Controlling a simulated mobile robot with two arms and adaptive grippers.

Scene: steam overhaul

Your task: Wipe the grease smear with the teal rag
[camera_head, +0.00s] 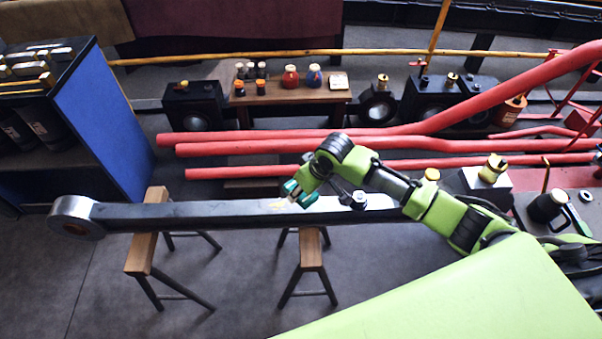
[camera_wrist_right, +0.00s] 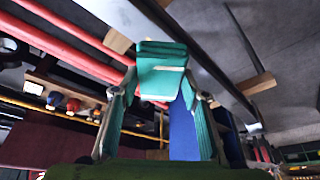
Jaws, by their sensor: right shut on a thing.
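The teal rag (camera_wrist_right: 162,62) is a folded pad held between the fingertips of my right gripper (camera_wrist_right: 160,88) in the right wrist view. In the head view my right gripper (camera_head: 301,193) is at the long steel rod (camera_head: 190,215), with teal showing at its tip. A faint yellowish patch (camera_head: 278,204) on the rod's upper face, just left of the fingertips, looks like the grease smear. The gripper partly covers the rod there, and I cannot tell whether the rag touches it. My left gripper is in neither view.
The rod lies on wooden trestles (camera_head: 147,238). Red pipes (camera_head: 250,150) run close behind it. A wooden bench (camera_head: 275,92) with small bottles stands farther back. A blue-sided cabinet (camera_head: 100,115) is at left. The floor in front of the rod is clear at left.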

